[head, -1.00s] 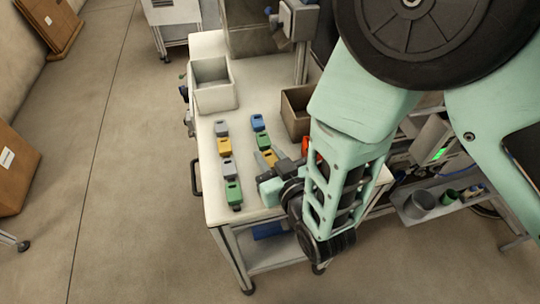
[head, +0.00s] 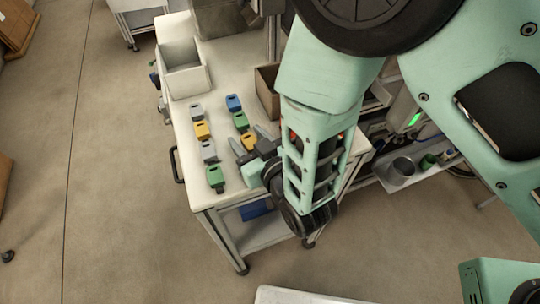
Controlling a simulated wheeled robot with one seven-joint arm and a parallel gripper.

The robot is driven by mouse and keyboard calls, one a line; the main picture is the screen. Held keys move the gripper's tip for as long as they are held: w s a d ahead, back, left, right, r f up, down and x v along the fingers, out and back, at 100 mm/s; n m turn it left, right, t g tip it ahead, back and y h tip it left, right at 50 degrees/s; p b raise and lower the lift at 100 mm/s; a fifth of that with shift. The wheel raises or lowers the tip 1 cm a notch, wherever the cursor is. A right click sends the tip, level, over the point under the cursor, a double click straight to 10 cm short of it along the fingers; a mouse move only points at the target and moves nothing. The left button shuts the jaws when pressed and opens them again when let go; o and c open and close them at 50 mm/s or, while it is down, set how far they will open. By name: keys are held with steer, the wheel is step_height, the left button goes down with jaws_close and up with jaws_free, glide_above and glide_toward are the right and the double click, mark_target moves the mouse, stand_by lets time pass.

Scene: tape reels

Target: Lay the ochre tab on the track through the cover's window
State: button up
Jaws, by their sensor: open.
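Two rows of small coloured pieces with dark slots lie on the white table (head: 196,196). An ochre piece (head: 202,130) is in the left row, between two grey pieces. Another ochre piece (head: 248,141) is in the right row, below a green one. My gripper (head: 249,144) is open, its dark fingers around or just above this right ochre piece. I cannot tell whether they touch it. The gripper and arm hide the table to the right of it. I cannot make out the track or the cover's window.
The left row also has a green piece (head: 215,177) near the front edge. The right row has a blue piece (head: 233,102) and a green piece (head: 240,121). A white bin (head: 182,80) and a brown box (head: 267,92) stand farther back. Floor is free at left.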

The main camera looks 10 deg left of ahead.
steer(key=s+d+b, duration=0.2)
steer(key=s+d, duration=0.1)
steer(key=d, duration=0.1)
steer(key=shift+s+f+b, duration=0.15)
steer(key=shift+s+b, duration=0.15)
steer(key=shift+b, duration=0.1)
steer(key=p+v, duration=0.9)
steer(key=v, duration=0.3)
steer(key=shift+r, duration=0.4)
